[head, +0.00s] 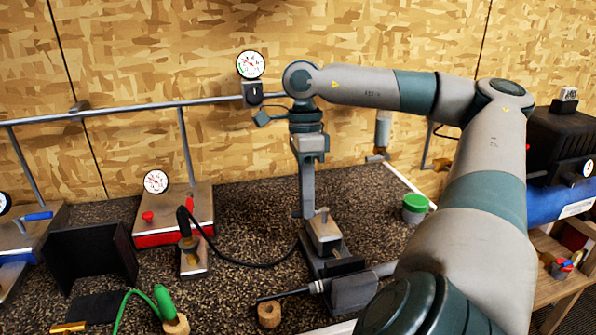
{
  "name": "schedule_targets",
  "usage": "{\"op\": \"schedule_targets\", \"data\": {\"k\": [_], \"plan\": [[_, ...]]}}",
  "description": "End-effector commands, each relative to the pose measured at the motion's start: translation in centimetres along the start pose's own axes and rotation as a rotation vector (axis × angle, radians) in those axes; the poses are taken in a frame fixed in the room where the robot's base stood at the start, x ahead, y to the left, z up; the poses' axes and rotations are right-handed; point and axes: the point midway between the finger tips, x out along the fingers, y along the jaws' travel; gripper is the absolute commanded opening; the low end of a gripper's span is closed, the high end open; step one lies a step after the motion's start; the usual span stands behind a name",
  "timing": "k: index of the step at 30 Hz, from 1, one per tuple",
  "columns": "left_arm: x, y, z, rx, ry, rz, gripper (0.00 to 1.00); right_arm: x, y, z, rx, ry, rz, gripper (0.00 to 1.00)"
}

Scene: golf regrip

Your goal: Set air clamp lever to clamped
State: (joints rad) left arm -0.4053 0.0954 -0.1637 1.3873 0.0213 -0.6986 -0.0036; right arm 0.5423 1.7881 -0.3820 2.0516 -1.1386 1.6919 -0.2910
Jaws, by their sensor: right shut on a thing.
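My right gripper (309,213) points straight down from the wrist at the middle of the bench. It is shut on a small lever at the top of the air clamp. The air clamp (325,238) is a grey block on a dark base, with a small knob on its top. My fingers hide most of the lever, so I cannot tell its angle. A golf club shaft (283,294) with a dark end lies level at the clamp's foot. My left gripper is not in view.
A gauge (249,65) sits on the pipe (150,108) along the back wall. Left stand a red-based gauge box (176,218), a black-hosed nozzle (190,255) and a black bin (92,255). A green-lidded jar (415,207) stands right.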

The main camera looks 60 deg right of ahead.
Motion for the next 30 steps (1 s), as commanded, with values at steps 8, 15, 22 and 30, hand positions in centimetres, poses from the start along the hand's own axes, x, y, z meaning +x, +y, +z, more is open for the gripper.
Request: {"op": "schedule_targets", "data": {"k": [8,15,22,30], "plan": [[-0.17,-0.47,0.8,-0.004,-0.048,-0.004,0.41,-0.12,0.36,-0.39,-0.102,0.017,-0.006,0.0],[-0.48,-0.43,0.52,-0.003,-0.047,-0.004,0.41,-0.19,0.45,-0.46,-0.121,0.021,-0.006,0.0],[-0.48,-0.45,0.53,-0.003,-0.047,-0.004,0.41,-0.19,0.44,-0.47,-0.121,0.021,-0.006,0.0],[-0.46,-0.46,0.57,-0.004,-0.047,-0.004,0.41,-0.06,0.48,-0.47,-0.12,0.022,-0.003,0.32]]}}
